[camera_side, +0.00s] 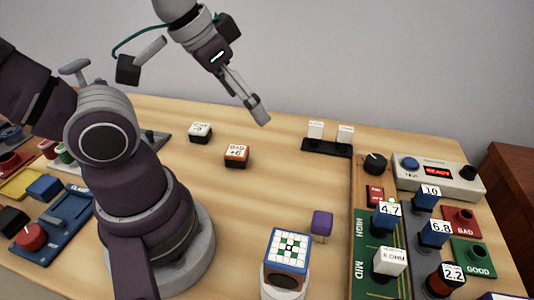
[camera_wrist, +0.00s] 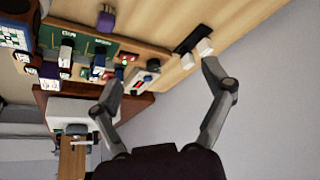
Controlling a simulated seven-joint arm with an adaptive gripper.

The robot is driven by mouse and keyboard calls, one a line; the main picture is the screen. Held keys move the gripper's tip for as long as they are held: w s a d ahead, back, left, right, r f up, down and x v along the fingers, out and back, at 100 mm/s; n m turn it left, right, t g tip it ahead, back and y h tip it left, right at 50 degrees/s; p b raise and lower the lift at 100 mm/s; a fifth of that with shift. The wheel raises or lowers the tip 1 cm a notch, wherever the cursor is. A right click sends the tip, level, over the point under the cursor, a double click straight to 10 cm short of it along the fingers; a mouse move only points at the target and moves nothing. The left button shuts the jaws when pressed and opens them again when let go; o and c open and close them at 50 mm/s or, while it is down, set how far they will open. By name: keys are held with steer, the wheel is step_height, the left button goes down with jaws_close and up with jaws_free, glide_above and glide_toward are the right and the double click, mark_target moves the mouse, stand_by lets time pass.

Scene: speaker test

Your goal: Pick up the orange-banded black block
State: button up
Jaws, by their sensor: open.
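A black block with an orange band and a white lettered top (camera_side: 237,156) sits on the open wood of the table, in the middle of the side view. A similar black block with a white top (camera_side: 200,132) sits behind it to the left. My gripper (camera_side: 260,112) is in the air above and to the right of the orange-banded block, apart from it. In the wrist view, my gripper (camera_wrist: 162,82) has its two fingers spread with nothing between them. I cannot make out the orange-banded block in the wrist view.
A black rack (camera_side: 327,149) with two white pieces stands at the back. To the right are a green sorting board (camera_side: 365,278), several labelled blocks and a tester box (camera_side: 435,176). A purple block (camera_side: 321,223) and a white-and-blue item (camera_side: 287,250) stand in front.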

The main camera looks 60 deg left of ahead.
steer(key=n+g, duration=0.5)
steer(key=n, duration=0.5)
glide_above(236, 150)
steer(key=w, duration=0.1)
step_height(236, 150, down, 10)
steer(key=r, duration=0.1)
steer(key=shift+g, duration=0.3)
steer(key=f, duration=0.7)
steer(key=s+f, duration=0.1)
steer(key=f, duration=0.3)
steer(key=shift+f, duration=0.15)
steer(key=c, duration=1.3)
